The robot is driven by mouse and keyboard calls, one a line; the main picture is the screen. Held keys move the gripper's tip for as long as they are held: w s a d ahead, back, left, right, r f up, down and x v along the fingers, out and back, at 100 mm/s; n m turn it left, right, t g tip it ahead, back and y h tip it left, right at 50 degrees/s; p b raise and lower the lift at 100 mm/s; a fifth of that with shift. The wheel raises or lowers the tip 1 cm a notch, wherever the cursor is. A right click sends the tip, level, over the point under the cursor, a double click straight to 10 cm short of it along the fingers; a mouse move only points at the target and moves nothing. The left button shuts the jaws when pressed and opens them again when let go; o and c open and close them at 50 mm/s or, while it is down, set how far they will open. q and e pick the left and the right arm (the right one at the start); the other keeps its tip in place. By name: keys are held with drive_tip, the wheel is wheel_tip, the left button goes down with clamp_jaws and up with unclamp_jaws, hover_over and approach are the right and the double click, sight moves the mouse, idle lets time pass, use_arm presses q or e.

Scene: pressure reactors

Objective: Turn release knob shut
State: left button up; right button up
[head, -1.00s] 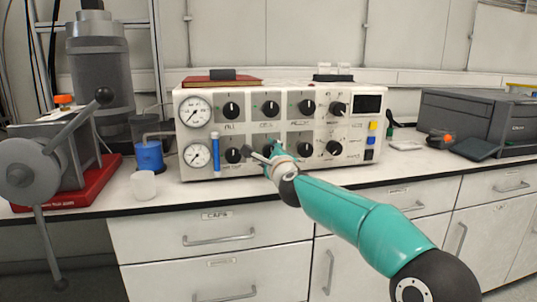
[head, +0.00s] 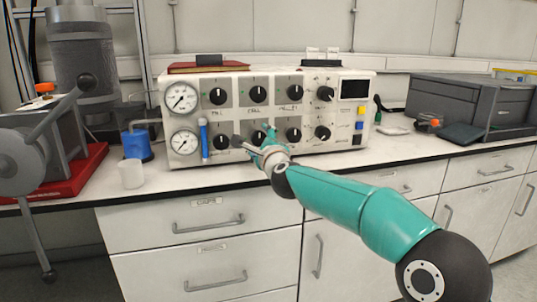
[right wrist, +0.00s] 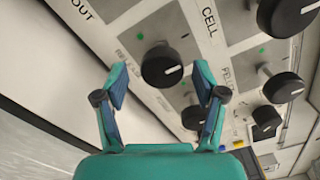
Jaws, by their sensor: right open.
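The white control panel (head: 345,135) stands on the bench with two rows of black knobs. My right gripper (head: 254,138) is at its lower row, in front of the second knob from the left, which it mostly hides in the head view. In the right wrist view my right gripper (right wrist: 160,75) is open, with one finger on each side of a black knob (right wrist: 160,65). That knob has a white pointer mark. Contact is not clear. My left gripper is out of view.
Neighbouring knobs include the lower-left one (head: 221,142) and the lower third one (head: 294,135). Two gauges (head: 184,142) and a blue tube (head: 203,138) are at the panel's left. A white cup (head: 131,174) stands on the bench. A dark grey device (head: 470,103) is at right.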

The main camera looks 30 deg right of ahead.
drive_tip(key=v, duration=0.9)
drive_tip(key=shift+s, duration=0.35)
drive_tip(key=shift+f, duration=0.15)
